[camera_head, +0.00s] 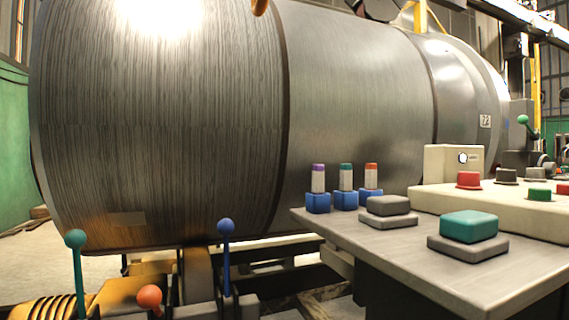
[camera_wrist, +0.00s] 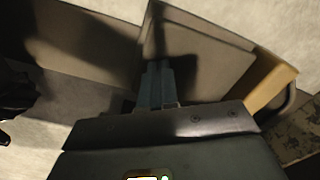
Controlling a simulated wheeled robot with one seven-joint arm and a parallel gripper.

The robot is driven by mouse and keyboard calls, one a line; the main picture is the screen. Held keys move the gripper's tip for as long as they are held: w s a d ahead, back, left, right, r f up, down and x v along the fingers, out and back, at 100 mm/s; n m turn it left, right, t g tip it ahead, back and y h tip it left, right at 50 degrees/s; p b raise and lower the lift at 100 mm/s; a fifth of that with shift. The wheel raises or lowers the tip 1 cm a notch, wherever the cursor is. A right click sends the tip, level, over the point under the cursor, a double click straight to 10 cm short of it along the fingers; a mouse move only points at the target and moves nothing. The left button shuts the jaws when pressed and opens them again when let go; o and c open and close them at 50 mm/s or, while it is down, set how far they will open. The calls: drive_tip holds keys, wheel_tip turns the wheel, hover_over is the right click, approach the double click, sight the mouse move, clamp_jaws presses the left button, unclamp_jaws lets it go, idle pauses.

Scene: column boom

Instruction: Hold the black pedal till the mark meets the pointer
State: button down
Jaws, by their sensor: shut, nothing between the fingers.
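My gripper (camera_wrist: 157,88) shows in the wrist view with its two narrow fingers together and nothing between them. Its tips are over or near dark, flat panels, and I cannot tell whether they touch. No pedal is clearly black in the head view. A dark grey pedal-like block (camera_head: 389,205) sits on a grey base on the bench, and a larger teal one (camera_head: 468,225) is to its right. A large metal drum (camera_head: 160,130) fills the left and middle, with a faint tan patch (camera_head: 127,219) low on it. I cannot make out the pointer or confirm the mark.
The grey bench (camera_head: 480,275) also holds several blue-based posts (camera_head: 345,198) and a cream console (camera_head: 490,207) with red, dark and green buttons. A cream box (camera_head: 453,163) with a small dial stands behind. Teal (camera_head: 76,260), orange (camera_head: 149,297) and blue (camera_head: 226,250) knobbed levers stand at lower left.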

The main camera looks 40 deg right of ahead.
drive_tip(key=shift+r+p, duration=2.85)
drive_tip(key=shift+r, duration=0.45)
drive_tip(key=shift+s+a+f, duration=0.1)
